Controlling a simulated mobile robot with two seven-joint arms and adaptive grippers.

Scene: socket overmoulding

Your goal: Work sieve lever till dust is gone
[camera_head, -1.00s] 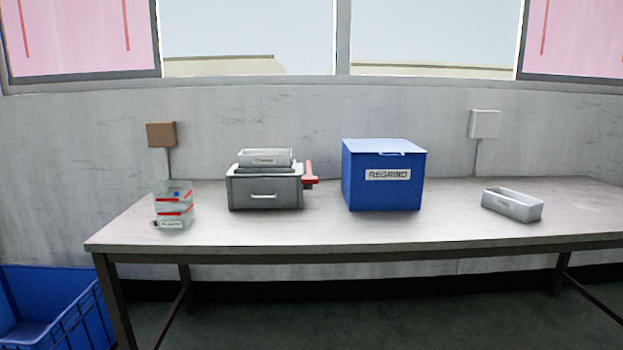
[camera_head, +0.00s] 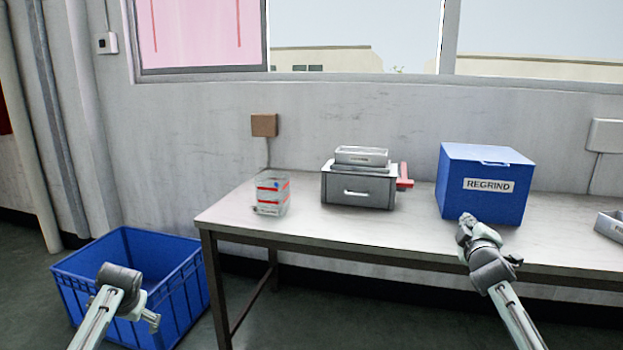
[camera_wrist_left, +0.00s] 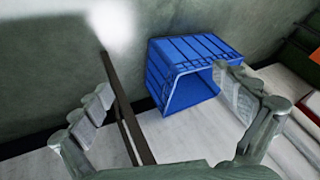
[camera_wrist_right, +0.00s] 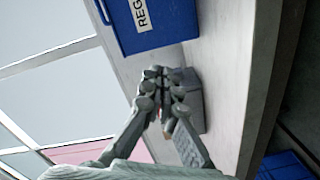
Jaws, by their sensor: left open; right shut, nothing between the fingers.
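The grey sieve box (camera_head: 345,190) with a front handle stands on the table, and its red lever (camera_head: 404,178) sticks out on its right side. A pale labelled tray (camera_head: 361,156) sits on top. Any dust is too small to tell from here. My left gripper (camera_head: 121,279) is open and empty, left of the table over the blue crate; the left wrist view (camera_wrist_left: 165,92) shows its fingers spread. My right gripper (camera_head: 466,222) is shut and empty, in front of the blue bin and right of the lever. In the right wrist view its closed fingertips (camera_wrist_right: 157,76) partly cover a grey box.
The blue REGRIND bin (camera_head: 455,185) stands right of the sieve. A clear container with red bands (camera_head: 271,193) stands near the left end of the table (camera_head: 310,222). A grey tray (camera_head: 609,226) is at the right edge. A blue crate (camera_head: 185,290) is on the floor.

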